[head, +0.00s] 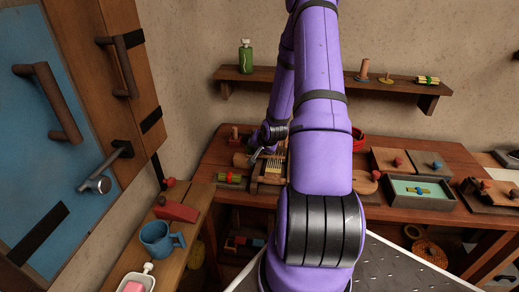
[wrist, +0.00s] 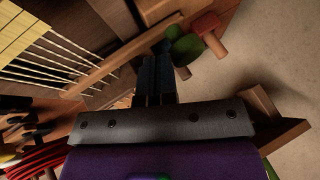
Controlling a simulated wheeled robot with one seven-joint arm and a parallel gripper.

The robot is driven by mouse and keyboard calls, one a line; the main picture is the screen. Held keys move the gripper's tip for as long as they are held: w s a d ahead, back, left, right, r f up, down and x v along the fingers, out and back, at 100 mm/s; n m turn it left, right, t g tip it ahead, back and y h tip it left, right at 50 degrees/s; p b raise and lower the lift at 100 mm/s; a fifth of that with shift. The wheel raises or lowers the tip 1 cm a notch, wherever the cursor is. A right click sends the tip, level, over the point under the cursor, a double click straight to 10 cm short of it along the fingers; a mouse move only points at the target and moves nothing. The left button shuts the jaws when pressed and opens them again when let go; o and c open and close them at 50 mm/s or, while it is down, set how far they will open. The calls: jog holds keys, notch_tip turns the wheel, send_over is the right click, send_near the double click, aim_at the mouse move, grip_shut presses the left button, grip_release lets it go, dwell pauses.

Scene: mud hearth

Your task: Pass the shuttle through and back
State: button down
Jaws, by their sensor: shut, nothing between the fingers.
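A small wooden loom (head: 271,170) with pale warp threads stands on the workbench, partly behind my arm in the head view. In the wrist view its threads (wrist: 45,65) run from a yellow woven part at the upper left to a wooden bar (wrist: 108,66). My gripper (wrist: 157,68) is shut and empty, its dark fingers just beside the end of that bar; I cannot tell whether they touch it. In the head view my gripper (head: 255,157) is small and low at the loom's left side. I cannot make out the shuttle for certain in either view.
A green rounded thing (wrist: 185,47) and a red-topped wooden piece (wrist: 208,27) stand close past my fingertips. The workbench (head: 222,150) also holds a tray (head: 447,204) at the right. A blue mug (head: 158,241) stands on the left bench. A shelf (head: 398,86) hangs behind.

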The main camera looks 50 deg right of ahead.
jog(key=w+a, duration=0.1)
jog(key=w, duration=0.2)
jog(key=w+a, duration=0.4)
jog(key=w, duration=0.1)
jog(key=shift+w, duration=0.35)
jog(key=shift+a, duration=0.1)
jog(key=shift+s, duration=0.1)
